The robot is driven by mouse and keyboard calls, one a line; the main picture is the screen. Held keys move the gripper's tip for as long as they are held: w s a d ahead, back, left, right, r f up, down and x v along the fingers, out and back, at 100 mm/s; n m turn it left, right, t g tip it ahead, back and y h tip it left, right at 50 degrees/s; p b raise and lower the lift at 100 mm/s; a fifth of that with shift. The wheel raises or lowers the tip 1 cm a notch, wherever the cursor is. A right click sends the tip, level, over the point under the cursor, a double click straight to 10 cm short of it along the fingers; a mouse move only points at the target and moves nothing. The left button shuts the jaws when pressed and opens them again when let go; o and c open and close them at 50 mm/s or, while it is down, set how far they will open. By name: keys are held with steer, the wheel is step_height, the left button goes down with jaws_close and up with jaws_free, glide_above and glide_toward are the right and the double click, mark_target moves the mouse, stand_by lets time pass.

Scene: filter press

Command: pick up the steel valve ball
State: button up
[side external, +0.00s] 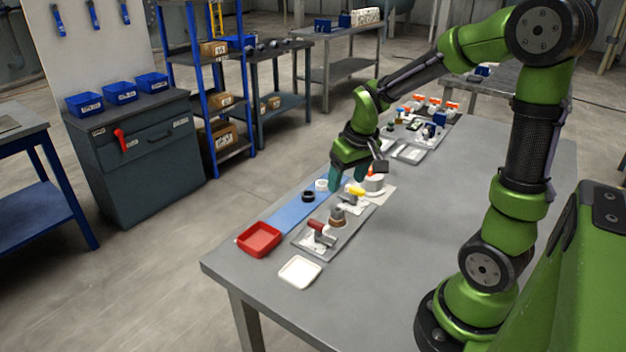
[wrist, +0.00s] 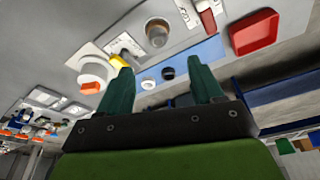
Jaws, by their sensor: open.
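I cannot pick out the steel valve ball with certainty. A small pale round piece with a darker centre (wrist: 148,83) lies on the blue mat (wrist: 206,50); it shows beside my gripper in the side view (side external: 321,184). A black ring (wrist: 168,73) lies next to it, also seen in the side view (side external: 308,197). My gripper (side external: 347,182) is above the far end of the mat, pointing down. Its teal fingers (wrist: 158,64) are spread and empty, with both small round pieces between them in the wrist picture. A brown round fitting (wrist: 157,33) sits on the grey tray.
A red bin (side external: 259,239) and a white dish (side external: 300,271) stand at the table's near end. The grey tray (side external: 303,240) also holds a red-handled part. A yellow-handled part (side external: 354,190) and a white cylinder (side external: 374,184) stand close to my gripper. The table's right side is clear.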

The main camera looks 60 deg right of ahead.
mark_target(338, 210)
steer(key=x, duration=1.1)
steer(key=shift+d, duration=0.2)
steer(key=c, duration=1.1)
